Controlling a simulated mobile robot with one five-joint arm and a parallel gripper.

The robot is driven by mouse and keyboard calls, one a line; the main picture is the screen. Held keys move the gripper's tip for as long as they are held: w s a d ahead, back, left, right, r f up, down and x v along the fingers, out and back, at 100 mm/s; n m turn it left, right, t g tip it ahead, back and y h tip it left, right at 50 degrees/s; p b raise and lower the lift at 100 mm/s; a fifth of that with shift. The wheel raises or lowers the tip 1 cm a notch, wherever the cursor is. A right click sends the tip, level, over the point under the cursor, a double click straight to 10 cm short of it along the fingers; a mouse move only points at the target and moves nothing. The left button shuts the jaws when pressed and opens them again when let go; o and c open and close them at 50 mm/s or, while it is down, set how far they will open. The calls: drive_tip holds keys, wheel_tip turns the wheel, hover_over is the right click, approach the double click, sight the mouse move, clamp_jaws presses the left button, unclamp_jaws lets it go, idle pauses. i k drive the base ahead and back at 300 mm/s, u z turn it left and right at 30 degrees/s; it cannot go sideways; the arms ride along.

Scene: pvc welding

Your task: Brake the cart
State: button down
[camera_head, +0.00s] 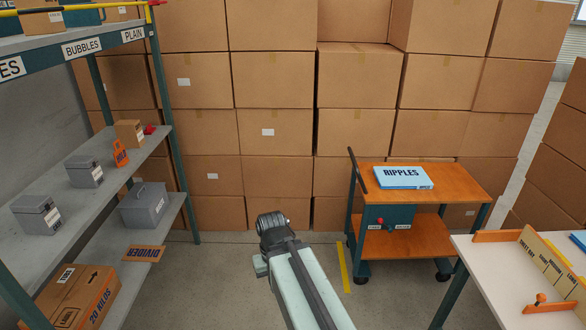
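The cart (440,177) stands right of centre, with orange-brown upper and lower shelves, a teal frame, a black push handle at its left end and dark wheels. A teal box (388,214) under its top shelf carries a red knob (380,221), small white labels and another small control too small to make out. A blue "RIPPLES" box (402,177) lies on the cart top. My gripper (270,222) is at the end of my arm, left of the cart and apart from it. Its fingers cannot be made out. No brake position can be read.
A grey shelf rack (178,150) with boxes and bins stands at left. Stacked cartons (275,80) wall off the back. A white table (500,275) stands at front right. A yellow floor line (343,266) runs left of the cart. Grey floor is clear around my arm.

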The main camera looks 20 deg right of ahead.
sight(380, 221)
drive_tip(key=u, duration=0.2)
drive_tip(key=i, duration=1.55)
drive_tip(key=u, duration=0.15)
drive_tip(key=k, duration=0.9)
drive_tip(key=u, duration=0.15)
drive_tip(key=i, duration=0.9)
drive_tip(key=z, duration=0.05)
